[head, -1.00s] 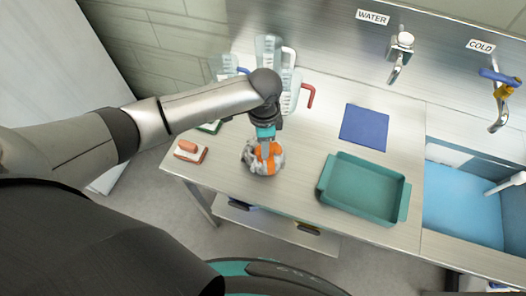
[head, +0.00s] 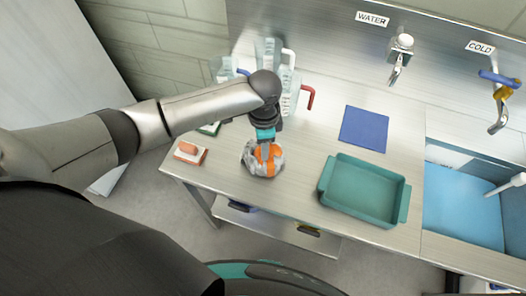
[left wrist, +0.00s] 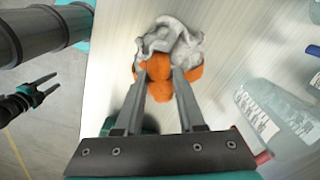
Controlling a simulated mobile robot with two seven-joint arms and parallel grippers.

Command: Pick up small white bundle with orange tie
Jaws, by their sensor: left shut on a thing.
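The small white bundle with orange tie (head: 250,160) is on the steel counter near its front left part. It looks crumpled and greyish white, with orange at its middle. My left gripper (head: 267,147) reaches down onto it from above. In the left wrist view the fingers of the left gripper (left wrist: 160,77) are shut on the orange part of the bundle (left wrist: 172,40), with the white cloth beyond them. Whether the bundle is clear of the counter I cannot tell. My right gripper (left wrist: 45,87) shows at the left edge of the left wrist view, empty, its fingers apart.
A teal tray (head: 365,187) stands right of the bundle, with a blue mat (head: 364,128) behind it. Clear jugs (head: 290,90) stand close behind my left gripper. A brush with an orange block (head: 189,151) lies left. A blue sink (head: 462,205) is far right.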

